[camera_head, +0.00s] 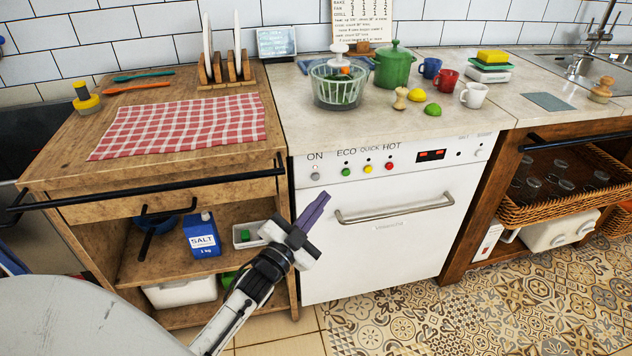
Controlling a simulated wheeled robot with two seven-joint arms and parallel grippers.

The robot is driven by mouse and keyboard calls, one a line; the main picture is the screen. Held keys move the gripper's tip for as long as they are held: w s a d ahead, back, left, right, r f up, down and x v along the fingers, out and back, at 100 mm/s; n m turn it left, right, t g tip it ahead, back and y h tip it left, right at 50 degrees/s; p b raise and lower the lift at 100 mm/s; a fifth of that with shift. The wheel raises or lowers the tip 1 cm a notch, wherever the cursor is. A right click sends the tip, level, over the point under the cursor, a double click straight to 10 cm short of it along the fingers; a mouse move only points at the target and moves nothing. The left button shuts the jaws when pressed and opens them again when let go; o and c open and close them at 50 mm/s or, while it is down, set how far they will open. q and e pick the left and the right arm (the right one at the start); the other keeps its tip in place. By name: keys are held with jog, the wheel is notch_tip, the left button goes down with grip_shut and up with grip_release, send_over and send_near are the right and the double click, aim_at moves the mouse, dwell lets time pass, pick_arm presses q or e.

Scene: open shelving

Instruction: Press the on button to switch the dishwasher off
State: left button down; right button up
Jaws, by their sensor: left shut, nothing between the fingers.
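The white dishwasher (400,255) stands under the counter with its door closed. Its control panel carries the labels ON, ECO, QUICK and HOT. The grey on button (315,176) sits below the word ON at the panel's left, with a small light above it. Green, yellow and red buttons follow to its right. My left gripper (318,203) is shut and empty, its purple fingers pointing up and to the right. It shows just below the on button, apart from it as far as I can tell. My right gripper is not in view.
A wooden unit with a black rail (150,188) stands left of the dishwasher, holding a salt box (202,235) on its shelf. The dishwasher's door handle (395,212) juts out to the right of my gripper. The tiled floor (400,320) in front is clear.

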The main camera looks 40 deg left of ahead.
aim_at(316, 177)
pick_arm(q)
jog(key=w+a+b, duration=0.1)
jog(key=w+a, duration=0.1)
jog(key=a, duration=0.1)
jog(key=shift+w+a, duration=0.1)
jog(key=shift+w, duration=0.25)
dwell(0.6)
jog(key=shift+w+a, duration=0.15)
dwell(1.2)
jog(key=shift+w+a, duration=0.15)
jog(key=shift+w+a, duration=0.3)
jog(key=shift+a, duration=0.1)
dwell(0.8)
dwell(0.3)
jog(key=shift+s+d, duration=0.6)
jog(key=shift+d, duration=0.05)
jog(key=shift+p, duration=0.3)
